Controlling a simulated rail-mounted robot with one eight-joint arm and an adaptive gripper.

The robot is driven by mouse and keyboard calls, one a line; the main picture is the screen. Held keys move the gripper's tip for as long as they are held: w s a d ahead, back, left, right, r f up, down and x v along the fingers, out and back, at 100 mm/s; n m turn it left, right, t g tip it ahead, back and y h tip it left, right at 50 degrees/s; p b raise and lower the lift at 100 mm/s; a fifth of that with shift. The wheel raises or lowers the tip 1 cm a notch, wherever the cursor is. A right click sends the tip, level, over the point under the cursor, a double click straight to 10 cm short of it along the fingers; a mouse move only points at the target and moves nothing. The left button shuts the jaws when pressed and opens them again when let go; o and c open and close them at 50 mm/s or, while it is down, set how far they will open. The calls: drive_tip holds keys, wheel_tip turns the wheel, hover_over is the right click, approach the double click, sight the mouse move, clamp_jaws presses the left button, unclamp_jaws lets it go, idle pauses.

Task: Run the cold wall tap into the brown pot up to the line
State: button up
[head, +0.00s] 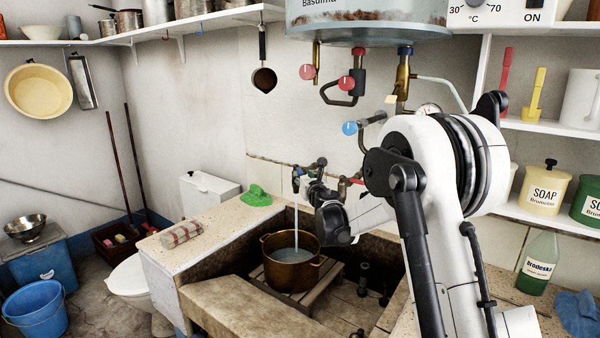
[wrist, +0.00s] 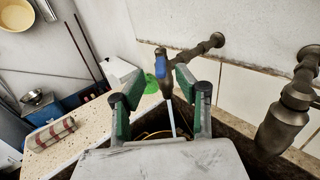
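The brown pot (head: 291,270) stands upright on a wooden slatted rack in the stone trough. Greyish water shows inside it below the rim; I cannot make out a line. The cold wall tap (wrist: 176,64) has a blue handle (wrist: 160,64). A thin stream of water (head: 296,222) falls from the tap into the pot; it also shows in the wrist view (wrist: 171,118). My gripper (wrist: 158,80) is open, its green-padded fingers on either side of the blue handle with gaps visible. In the head view my wrist partly hides the tap. The pot is mostly hidden in the wrist view.
A second wall fitting (wrist: 285,115) is right of the tap. The boiler's blue knob (head: 349,128) and red knobs hang above the trough. A green cloth (head: 256,196) and a striped roll (head: 181,234) lie on the left ledge. A green bottle (head: 537,263) stands right.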

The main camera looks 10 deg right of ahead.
sight(302, 173)
drive_tip(key=w, duration=0.5)
drive_tip(key=shift+w+a, duration=0.25)
drive_tip(key=shift+w, duration=0.05)
clamp_jaws()
